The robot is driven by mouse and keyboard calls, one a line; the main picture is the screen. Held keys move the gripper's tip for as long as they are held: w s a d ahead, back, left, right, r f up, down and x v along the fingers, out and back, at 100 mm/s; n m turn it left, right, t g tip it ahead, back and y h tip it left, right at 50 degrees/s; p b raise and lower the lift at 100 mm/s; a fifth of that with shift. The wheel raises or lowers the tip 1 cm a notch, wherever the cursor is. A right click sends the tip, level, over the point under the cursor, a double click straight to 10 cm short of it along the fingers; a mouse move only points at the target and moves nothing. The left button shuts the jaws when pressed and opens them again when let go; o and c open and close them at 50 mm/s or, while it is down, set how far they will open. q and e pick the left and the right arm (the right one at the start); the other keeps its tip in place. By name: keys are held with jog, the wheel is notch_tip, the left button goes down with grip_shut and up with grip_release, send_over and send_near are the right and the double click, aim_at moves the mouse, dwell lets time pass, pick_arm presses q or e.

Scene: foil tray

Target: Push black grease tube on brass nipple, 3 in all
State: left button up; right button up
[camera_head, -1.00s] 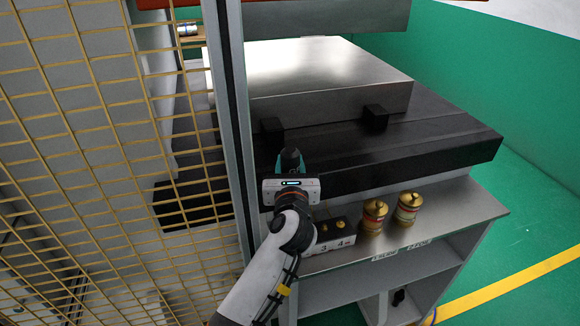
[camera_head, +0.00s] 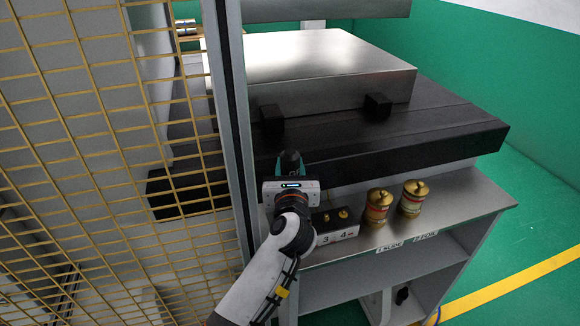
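A block marked 3 and 4 (camera_head: 335,232) sits on the metal shelf and bears small brass nipples, one left (camera_head: 326,217) and one right (camera_head: 343,213). Two brass canisters with coloured bands stand to its right, one nearer (camera_head: 377,207) and one farther (camera_head: 413,198). My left gripper (camera_head: 290,160) is just left of and above the block, pointing away, in front of the black slab. Its fingers are largely hidden by its body, so I cannot tell whether it is open or holds anything. I cannot make out a black grease tube. My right gripper is not in view.
A yellow mesh guard (camera_head: 95,130) and a grey post (camera_head: 232,130) stand close on the left. A black slab (camera_head: 420,140) bearing a steel block (camera_head: 310,65) lies behind the shelf (camera_head: 460,205). The shelf front has labels reading SLIDE and FOIL.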

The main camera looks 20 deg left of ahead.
aim_at(290, 158)
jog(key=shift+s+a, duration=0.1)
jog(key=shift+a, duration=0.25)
pick_arm(q)
jog(key=shift+f, duration=0.25)
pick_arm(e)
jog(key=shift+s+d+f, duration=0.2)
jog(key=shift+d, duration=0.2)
pick_arm(q)
jog(key=shift+f+b, duration=0.8)
jog(key=shift+f, duration=0.25)
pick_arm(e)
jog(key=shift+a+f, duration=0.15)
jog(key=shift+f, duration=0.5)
